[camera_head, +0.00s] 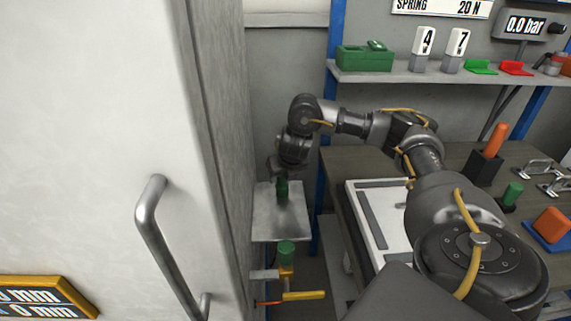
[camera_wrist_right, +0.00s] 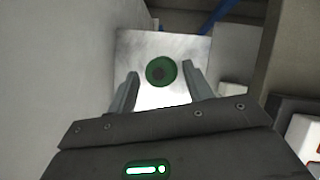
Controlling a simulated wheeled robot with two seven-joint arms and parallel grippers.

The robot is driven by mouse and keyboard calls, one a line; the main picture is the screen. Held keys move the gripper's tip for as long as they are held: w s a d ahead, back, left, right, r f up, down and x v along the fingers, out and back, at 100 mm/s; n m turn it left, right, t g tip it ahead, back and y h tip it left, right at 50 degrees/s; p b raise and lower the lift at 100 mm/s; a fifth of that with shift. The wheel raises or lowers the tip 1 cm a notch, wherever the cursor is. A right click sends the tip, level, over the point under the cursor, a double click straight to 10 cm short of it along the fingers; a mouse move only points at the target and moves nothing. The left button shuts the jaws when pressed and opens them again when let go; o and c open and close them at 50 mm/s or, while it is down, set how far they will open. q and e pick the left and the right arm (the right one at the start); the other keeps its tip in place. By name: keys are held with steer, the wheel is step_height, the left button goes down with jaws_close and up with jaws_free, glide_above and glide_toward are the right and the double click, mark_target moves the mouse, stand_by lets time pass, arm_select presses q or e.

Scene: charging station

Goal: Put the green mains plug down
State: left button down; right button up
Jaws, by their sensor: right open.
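The green mains plug (camera_head: 282,188) stands upright on a small grey metal shelf (camera_head: 268,220), beside the tall white cabinet. In the right wrist view the plug shows from above as a dark green disc (camera_wrist_right: 161,71) on the bright plate (camera_wrist_right: 190,48). My right gripper (camera_wrist_right: 160,85) is open, with one finger on each side of the plug and a gap to both. In the head view the right gripper (camera_head: 279,172) is small and dark just above the plug. My left gripper is not in view.
The white cabinet with a bar handle (camera_head: 160,230) fills the left, close beside the shelf. A green-topped post (camera_head: 286,254) with a yellow lever (camera_head: 304,296) is in front of the shelf. A workbench (camera_head: 350,160) with several items stands at the right.

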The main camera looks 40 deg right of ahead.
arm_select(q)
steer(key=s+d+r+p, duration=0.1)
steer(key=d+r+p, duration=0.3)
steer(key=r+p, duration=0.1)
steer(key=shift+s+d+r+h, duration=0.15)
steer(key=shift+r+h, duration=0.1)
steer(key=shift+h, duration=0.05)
arm_select(e)
steer(key=v, duration=1)
steer(key=shift+r, duration=0.1)
